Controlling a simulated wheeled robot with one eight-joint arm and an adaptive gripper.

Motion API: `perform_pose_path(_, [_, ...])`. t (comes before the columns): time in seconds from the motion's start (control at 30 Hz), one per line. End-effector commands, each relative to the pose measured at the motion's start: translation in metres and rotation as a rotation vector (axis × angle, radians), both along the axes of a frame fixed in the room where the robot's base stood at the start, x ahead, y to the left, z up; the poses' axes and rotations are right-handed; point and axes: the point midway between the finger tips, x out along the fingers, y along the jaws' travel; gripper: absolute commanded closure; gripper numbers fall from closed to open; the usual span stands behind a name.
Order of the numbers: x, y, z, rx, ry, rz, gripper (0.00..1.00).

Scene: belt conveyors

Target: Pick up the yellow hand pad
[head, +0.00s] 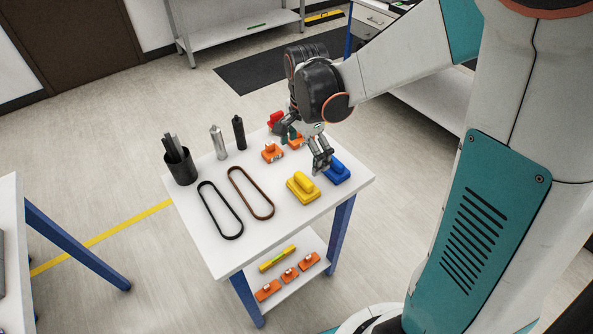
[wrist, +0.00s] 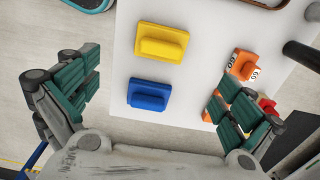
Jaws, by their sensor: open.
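The yellow hand pad (head: 303,187) lies on the white table top (head: 213,250), near its right front edge, with its raised grip upward. In the wrist view the yellow hand pad (wrist: 161,43) is at the top centre. A blue hand pad (head: 337,171) lies beside it; in the wrist view the blue hand pad (wrist: 149,95) is just below the yellow one. My gripper (head: 320,166) is above the table, close to the blue pad and behind the yellow one. In the wrist view its fingers (wrist: 158,95) are wide apart, with nothing between them held.
Orange blocks (head: 272,153) and a red item (head: 276,119) sit behind my gripper. Two belt loops (head: 250,193), two cylinders (head: 239,132) and a black cup of rods (head: 181,168) stand to the left. A lower shelf (head: 312,244) holds a level and orange blocks.

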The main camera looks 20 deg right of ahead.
Motion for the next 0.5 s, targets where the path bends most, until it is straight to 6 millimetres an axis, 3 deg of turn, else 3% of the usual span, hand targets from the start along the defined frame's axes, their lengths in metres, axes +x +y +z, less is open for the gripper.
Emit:
perform_pose_path(0.3, [0.001,0.000,-0.061,0.000,-0.001,0.002,0.00])
perform_pose_path(0.5, [0.000,0.000,-0.076,0.001,-0.002,0.003,0.00])
